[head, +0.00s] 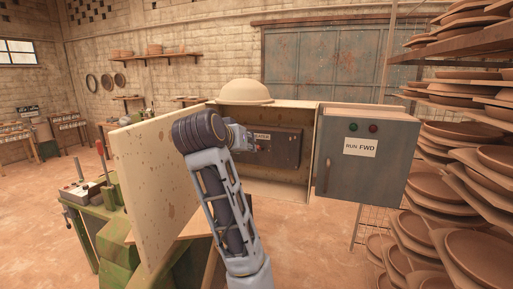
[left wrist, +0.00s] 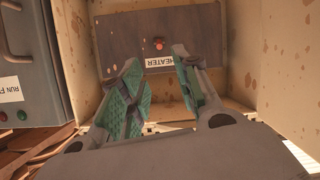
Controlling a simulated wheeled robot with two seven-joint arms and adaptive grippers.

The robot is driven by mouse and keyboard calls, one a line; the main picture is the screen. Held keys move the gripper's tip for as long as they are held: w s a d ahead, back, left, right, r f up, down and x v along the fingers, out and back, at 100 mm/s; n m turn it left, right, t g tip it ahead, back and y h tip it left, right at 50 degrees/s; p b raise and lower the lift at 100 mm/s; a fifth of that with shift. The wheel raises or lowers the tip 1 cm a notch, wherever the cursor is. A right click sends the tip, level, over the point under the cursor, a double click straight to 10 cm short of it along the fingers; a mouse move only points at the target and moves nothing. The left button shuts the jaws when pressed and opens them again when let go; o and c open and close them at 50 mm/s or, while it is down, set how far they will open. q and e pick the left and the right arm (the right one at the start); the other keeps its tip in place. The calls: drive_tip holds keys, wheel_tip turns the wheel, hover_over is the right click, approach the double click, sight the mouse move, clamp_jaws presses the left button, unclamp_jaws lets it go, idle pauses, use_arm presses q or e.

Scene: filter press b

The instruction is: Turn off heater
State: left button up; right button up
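The heater panel (head: 284,150) is a dark brown plate on the back wall inside an open cream cabinet (head: 314,150). In the left wrist view, which is upside down, the panel (left wrist: 205,28) carries a small red knob or button (left wrist: 158,43) and a white HEATER label (left wrist: 159,62). My left gripper (left wrist: 157,62) is open and empty, its two green-padded fingers pointing at the panel, with the label and red control showing between them. It looks apart from the panel. In the head view my left wrist hides part of the cabinet and the fingers are mostly hidden. My right gripper is not in view.
The cabinet door (head: 150,185) stands open at left. A grey box (head: 366,158) marked RUN FWD, with a handle and green and red lights, adjoins at right. A domed hat (head: 246,92) lies on top. Racks of clay plates (head: 465,190) fill the right; a green bench (head: 98,215) stands left.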

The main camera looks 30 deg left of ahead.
sight(259, 147)
use_arm(q)
drive_tip(key=p+x, duration=0.2)
drive_tip(key=x, duration=1.1)
drive_tip(key=shift+p, duration=0.3)
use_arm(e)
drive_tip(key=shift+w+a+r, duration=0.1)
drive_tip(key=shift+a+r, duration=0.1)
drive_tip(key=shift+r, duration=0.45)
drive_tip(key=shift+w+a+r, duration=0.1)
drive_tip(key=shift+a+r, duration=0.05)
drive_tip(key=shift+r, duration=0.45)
use_arm(q)
drive_tip(key=shift+d+f, duration=0.1)
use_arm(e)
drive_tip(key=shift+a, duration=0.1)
use_arm(q)
drive_tip(key=c, duration=0.5)
clamp_jaws()
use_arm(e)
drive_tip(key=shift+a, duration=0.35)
